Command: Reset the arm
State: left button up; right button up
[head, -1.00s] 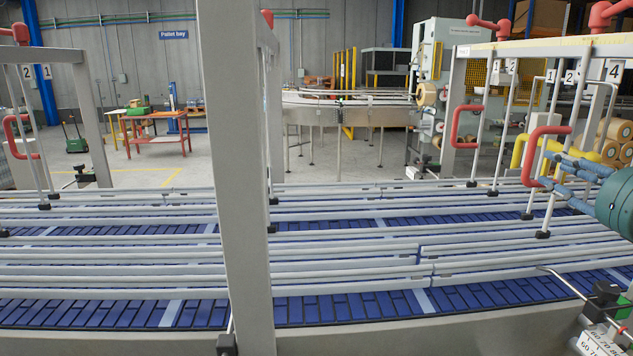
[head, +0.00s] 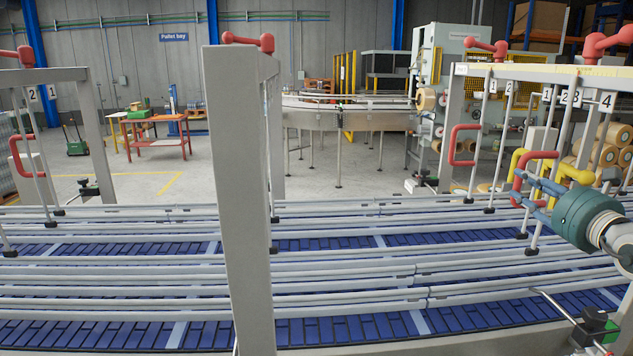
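My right gripper (head: 530,195) comes in from the right edge, with a teal body and blue fingers. Its fingers look spread apart and reach to the red C-shaped handle (head: 517,178) on a white rod at the right of the conveyor. They overlap the handle's lower part in the picture; I cannot tell whether they touch it. Red swivel arms sit on top of the grey posts: one at the far right (head: 606,42), one right of the middle (head: 486,48), one on the near post (head: 249,41) and one at left (head: 17,56). My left gripper is out of view.
A conveyor with blue slats (head: 330,330) and grey rails crosses the front. A thick grey post (head: 240,200) blocks part of the view. Another red handle (head: 454,146) and a yellow handle (head: 574,175) stand near the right gripper. Numbered tags mark the rods.

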grip_shut()
jog(key=shift+d, duration=0.1)
jog(key=shift+w, duration=0.3)
dwell(0.4)
jog(key=shift+o, duration=1.4)
grip_release()
jog(key=shift+s, duration=0.1)
jog(key=shift+o, duration=0.4)
jog(key=shift+w, duration=0.2)
